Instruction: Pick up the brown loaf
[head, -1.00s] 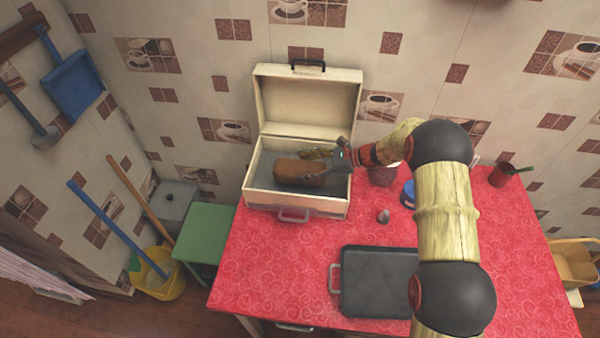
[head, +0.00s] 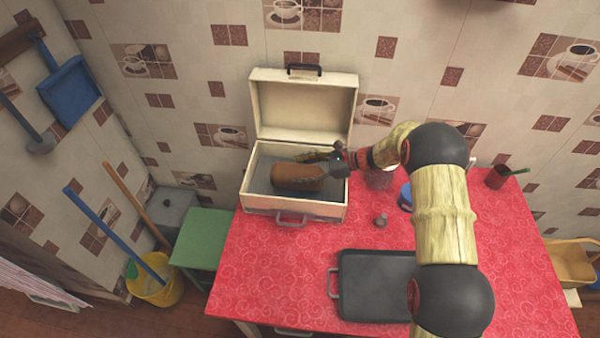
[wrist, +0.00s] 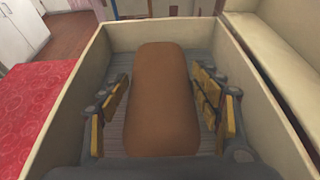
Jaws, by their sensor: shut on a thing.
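The brown loaf (head: 296,178) lies lengthwise inside an open cream box (head: 262,203) on the red counter. In the wrist view the loaf (wrist: 162,95) fills the middle, over the grey ribbed floor of the box. My gripper (head: 322,166) reaches into the box from the right. In the wrist view my gripper (wrist: 163,100) has one finger along each long side of the loaf and is shut on it. The loaf's underside is hidden, so I cannot tell whether it touches the box floor.
The box's lid (head: 303,108) stands open at the back, and its walls surround the loaf closely. A dark case (head: 375,285), a small grey object (head: 381,220) and a blue round item (head: 405,196) are on the counter. The front left of the counter (head: 265,265) is clear.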

